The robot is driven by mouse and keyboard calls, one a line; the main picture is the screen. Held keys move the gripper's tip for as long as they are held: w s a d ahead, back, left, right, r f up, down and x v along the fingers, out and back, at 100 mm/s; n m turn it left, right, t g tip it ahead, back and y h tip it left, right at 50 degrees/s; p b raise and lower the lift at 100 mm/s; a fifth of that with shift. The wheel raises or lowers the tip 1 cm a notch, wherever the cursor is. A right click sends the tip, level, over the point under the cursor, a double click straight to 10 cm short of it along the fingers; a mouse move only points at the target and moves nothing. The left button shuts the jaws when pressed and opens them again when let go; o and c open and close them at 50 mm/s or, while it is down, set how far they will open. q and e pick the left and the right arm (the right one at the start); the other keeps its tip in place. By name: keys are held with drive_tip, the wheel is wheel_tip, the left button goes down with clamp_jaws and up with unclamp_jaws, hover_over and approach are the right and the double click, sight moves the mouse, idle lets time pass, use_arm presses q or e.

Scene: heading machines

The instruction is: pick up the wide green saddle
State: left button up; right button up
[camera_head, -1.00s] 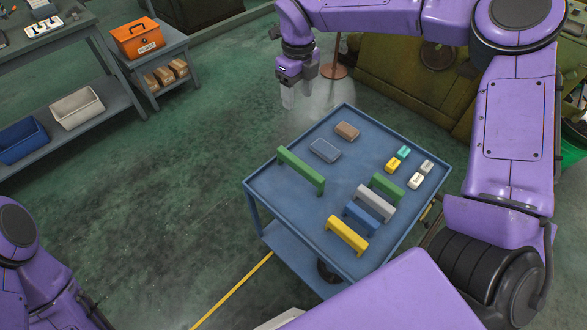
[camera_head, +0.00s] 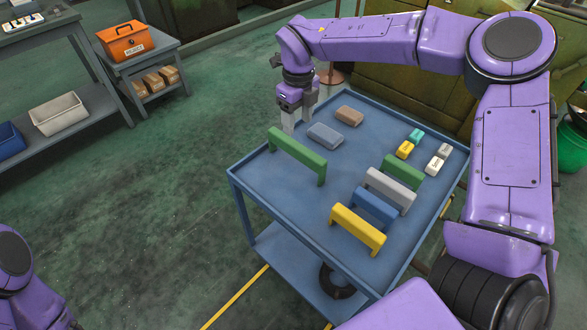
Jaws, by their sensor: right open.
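The wide green saddle (camera_head: 297,153) stands like a low bridge on the blue cart top (camera_head: 262,187), near its left edge. A shorter green saddle (camera_head: 404,170) stands further right. My right gripper (camera_head: 298,117) is open and empty, with its fingers pointing down. My left gripper is out of view; only part of my left arm shows at the lower left.
Grey (camera_head: 390,188), blue (camera_head: 374,208) and yellow (camera_head: 357,229) saddles stand in a row on the cart. A blue-grey block (camera_head: 325,135) and a brown block (camera_head: 349,115) lie behind the wide saddle. Small yellow, teal and white blocks sit at the right.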

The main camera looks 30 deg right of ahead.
sight(296, 145)
drive_tip(key=f, duration=0.3)
drive_tip(key=f+p, duration=0.1)
drive_tip(key=f, duration=0.3)
drive_tip(key=w+f+p, duration=0.1)
drive_tip(key=f, duration=0.2)
drive_tip(key=shift+d+f, duration=0.1)
drive_tip(key=shift+f, duration=0.3)
clamp_jaws()
